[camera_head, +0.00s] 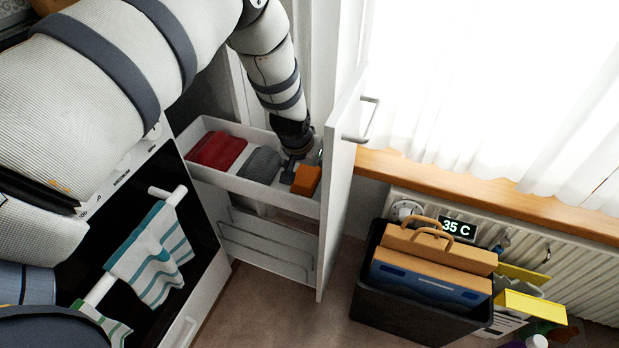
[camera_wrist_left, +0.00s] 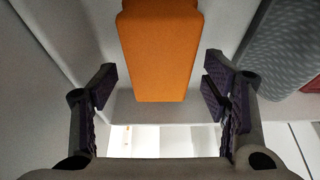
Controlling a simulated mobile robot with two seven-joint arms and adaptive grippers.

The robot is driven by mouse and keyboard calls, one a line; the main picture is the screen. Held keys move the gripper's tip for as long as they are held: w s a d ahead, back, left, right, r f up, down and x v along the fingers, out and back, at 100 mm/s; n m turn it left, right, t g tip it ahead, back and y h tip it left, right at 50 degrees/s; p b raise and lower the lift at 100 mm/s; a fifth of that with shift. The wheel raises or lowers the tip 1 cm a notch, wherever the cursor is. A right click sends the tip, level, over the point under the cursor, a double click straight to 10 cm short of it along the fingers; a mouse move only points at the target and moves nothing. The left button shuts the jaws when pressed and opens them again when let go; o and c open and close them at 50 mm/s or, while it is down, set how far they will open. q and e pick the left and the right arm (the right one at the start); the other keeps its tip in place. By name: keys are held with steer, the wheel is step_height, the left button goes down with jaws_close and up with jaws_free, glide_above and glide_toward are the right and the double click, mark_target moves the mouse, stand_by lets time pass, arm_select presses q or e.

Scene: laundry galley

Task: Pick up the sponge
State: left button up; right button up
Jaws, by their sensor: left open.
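The sponge (camera_head: 306,180) is an orange block in the white pull-out drawer (camera_head: 262,190), at the end near the drawer front. In the left wrist view the sponge (camera_wrist_left: 160,50) is upright in the picture, centred between my fingers. My left gripper (camera_head: 295,165) reaches down into the drawer beside the sponge. In the left wrist view my left gripper (camera_wrist_left: 160,92) is open, with one finger on each side of the sponge's near end and gaps on both sides. My right gripper is not in view.
A grey folded cloth (camera_head: 260,164) and a red one (camera_head: 216,150) lie in the same drawer. The tall drawer front (camera_head: 340,190) stands close to the sponge. A dark bin (camera_head: 400,310) with boxes and a radiator (camera_head: 580,275) are at the right.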

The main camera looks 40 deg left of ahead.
arm_select(q)
steer(key=shift+x, duration=0.9)
steer(key=shift+r, duration=0.1)
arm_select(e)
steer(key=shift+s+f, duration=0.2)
arm_select(q)
steer(key=c, duration=1)
steer(key=shift+c, duration=0.2)
